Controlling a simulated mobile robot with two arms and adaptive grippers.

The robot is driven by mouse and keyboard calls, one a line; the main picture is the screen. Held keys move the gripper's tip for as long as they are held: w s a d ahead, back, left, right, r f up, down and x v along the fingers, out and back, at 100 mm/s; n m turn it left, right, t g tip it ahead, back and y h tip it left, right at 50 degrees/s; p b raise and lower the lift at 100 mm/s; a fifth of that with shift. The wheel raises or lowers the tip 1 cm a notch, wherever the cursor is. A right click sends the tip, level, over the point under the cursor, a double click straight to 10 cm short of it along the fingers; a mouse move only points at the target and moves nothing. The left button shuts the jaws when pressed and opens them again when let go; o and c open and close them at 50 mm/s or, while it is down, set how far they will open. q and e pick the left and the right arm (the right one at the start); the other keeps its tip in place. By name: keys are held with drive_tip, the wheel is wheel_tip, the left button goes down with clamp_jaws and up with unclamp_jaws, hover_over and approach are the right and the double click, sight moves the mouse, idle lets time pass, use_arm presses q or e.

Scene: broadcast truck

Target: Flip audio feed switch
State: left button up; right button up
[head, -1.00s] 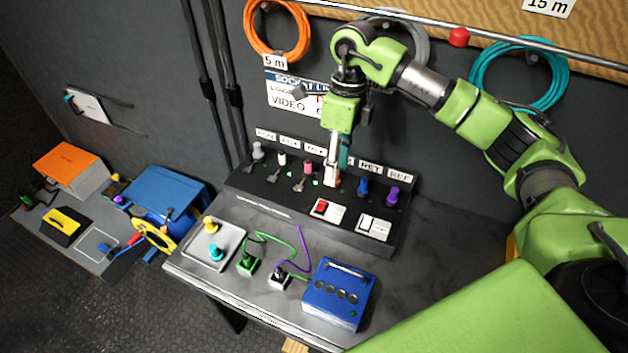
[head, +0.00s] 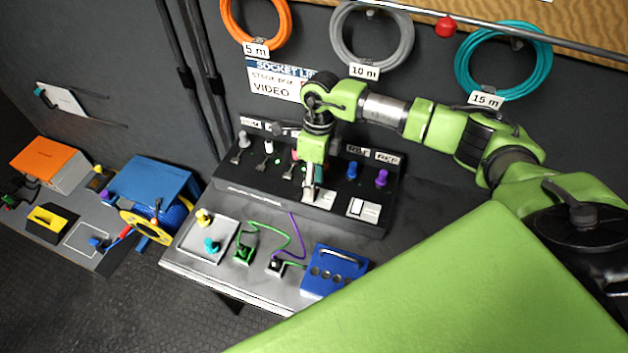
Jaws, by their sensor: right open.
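The black sloped socket panel (head: 262,184) stands on the bench against the wall. Two rocker switches sit on white plates along its lower right. The white switch plate (head: 364,209) is in plain view. The plate on its left (head: 325,200), which carries the red rocker, is mostly covered by my right gripper. I cannot read which switch is the audio feed. My right gripper (head: 309,198) points down at the red rocker's plate, open and with nothing seen in it. Whether its tips touch the rocker is hidden. My left gripper is not in view.
Plugs stand in the panel's upper row, including a blue one (head: 352,170) and a purple one (head: 382,178). A blue box (head: 333,272) and a small tray (head: 208,240) sit on the bench in front. Cable coils hang above.

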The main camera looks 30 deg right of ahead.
drive_tip(key=shift+s+f, duration=0.15)
drive_tip(key=shift+f, duration=0.45)
drive_tip(key=c, duration=1.1)
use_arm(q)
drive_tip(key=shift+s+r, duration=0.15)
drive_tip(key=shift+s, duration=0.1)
